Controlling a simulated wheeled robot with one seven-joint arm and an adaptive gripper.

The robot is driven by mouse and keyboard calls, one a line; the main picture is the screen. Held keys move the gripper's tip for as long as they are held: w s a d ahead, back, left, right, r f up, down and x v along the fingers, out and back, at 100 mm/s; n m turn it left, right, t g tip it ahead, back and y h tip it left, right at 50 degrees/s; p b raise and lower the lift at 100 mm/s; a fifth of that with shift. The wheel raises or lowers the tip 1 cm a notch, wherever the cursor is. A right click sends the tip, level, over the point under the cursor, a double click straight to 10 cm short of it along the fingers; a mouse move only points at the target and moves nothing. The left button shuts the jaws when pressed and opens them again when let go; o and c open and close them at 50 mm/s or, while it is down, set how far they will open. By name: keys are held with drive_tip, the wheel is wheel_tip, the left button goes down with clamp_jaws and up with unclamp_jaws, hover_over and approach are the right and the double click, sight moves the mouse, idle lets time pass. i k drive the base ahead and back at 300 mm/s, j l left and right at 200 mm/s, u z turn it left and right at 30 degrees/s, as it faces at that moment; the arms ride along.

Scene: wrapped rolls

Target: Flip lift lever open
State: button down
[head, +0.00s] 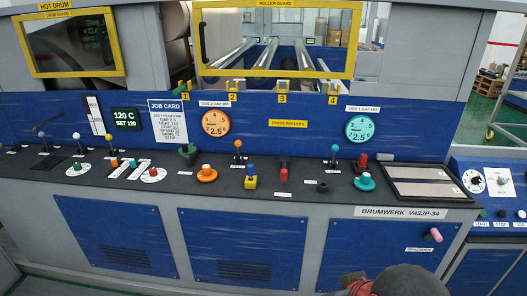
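Several ball-topped levers stand on the dark console (312,200) in the head view. What looks like my gripper (352,282) shows at the bottom edge, partly cut off, beside a dark rounded part of my arm. It is below and in front of the console, apart from every lever. Its fingers cannot be made out.
A yellow-framed roller guard (352,45) covers metal rollers behind the console. Orange (206,174) and teal (365,181) knobs, a blue-and-yellow control (251,177) and red buttons (283,173) crowd the console. A pink handle (433,236) juts from the front panel.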

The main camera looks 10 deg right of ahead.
sight(284, 158)
drive_tip(key=i+l, duration=0.1)
drive_tip(key=i, duration=0.4)
drive_tip(key=i+u, duration=0.1)
drive_tip(key=i, duration=0.4)
drive_tip(key=i+l, duration=0.2)
drive_tip(key=i, duration=0.3)
